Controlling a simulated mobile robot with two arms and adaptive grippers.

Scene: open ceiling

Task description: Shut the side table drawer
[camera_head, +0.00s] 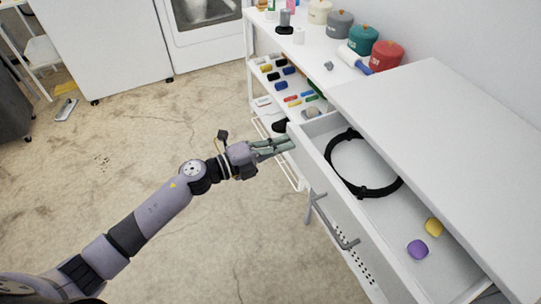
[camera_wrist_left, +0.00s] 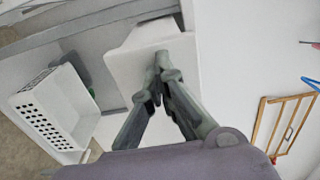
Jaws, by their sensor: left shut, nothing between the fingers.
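The white side table (camera_head: 440,105) stands at the right of the head view. Its drawer (camera_head: 445,240) is pulled open, with a grey bar handle (camera_head: 335,222) on the front. My left gripper (camera_head: 291,141) is shut and empty, its fingertips at the far end of the drawer front, left of the handle. In the left wrist view the closed fingers (camera_wrist_left: 159,62) point at a white panel (camera_wrist_left: 125,75), probably part of the drawer. I cannot tell whether they touch it. My right gripper is not in view.
A black ring (camera_head: 333,168), a purple block (camera_head: 417,250) and a yellow block (camera_head: 433,227) lie in the drawer. A white shelf (camera_head: 262,45) with canisters and small items stands beyond the table. The floor (camera_head: 190,255) left of the drawer is clear.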

